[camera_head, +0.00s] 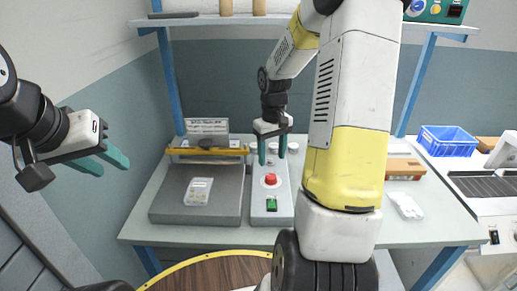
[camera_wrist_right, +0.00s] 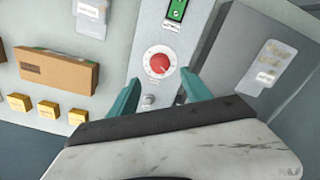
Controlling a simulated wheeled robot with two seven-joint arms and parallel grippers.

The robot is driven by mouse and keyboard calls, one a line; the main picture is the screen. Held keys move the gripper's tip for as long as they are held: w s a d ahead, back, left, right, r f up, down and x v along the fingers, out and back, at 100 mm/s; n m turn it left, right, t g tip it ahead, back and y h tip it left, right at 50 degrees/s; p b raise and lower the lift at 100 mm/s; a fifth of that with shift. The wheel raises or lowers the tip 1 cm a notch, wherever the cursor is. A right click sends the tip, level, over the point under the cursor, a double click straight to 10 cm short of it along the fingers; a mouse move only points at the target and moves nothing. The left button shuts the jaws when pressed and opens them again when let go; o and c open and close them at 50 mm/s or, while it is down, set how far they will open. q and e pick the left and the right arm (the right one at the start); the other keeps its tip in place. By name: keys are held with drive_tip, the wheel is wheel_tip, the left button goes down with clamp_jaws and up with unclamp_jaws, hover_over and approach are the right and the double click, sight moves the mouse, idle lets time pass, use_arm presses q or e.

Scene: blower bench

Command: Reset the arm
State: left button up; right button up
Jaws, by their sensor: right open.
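My right arm reaches over the bench, and its gripper (camera_head: 272,150) points down above the grey control box (camera_head: 257,203). Its two teal fingers are apart with nothing between them; in the right wrist view the gripper (camera_wrist_right: 158,93) has the box's red button (camera_wrist_right: 160,63) just beyond the fingertips. The red button also shows in the head view (camera_head: 270,180), with a green switch (camera_head: 271,204) nearer the front. My left gripper (camera_head: 108,162) is raised at the left, clear of the bench. Its teal fingers are apart and empty.
A grey platform (camera_head: 168,209) with a clear blister pack (camera_head: 198,191) lies left of the control box. A brown carton (camera_wrist_right: 58,70) and several small yellow boxes (camera_wrist_right: 48,108) show in the wrist view. A blue crate (camera_head: 447,141) stands at right. A shelf (camera_head: 210,20) spans above.

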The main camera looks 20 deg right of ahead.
drive_tip(key=s+a+r+m+t+y, duration=0.1)
drive_tip(key=s+a+r+t, duration=0.2)
drive_tip(key=s+r, duration=0.6)
drive_tip(key=s+a+r+t+y, duration=0.1)
drive_tip(key=s+a+r+t, duration=0.2)
drive_tip(key=s+a+r, duration=0.4)
drive_tip(key=s+r, duration=0.2)
drive_tip(key=s, duration=0.1)
drive_tip(key=shift+a+r+m, duration=0.15)
drive_tip(key=shift+r+m, duration=0.25)
idle(0.6)
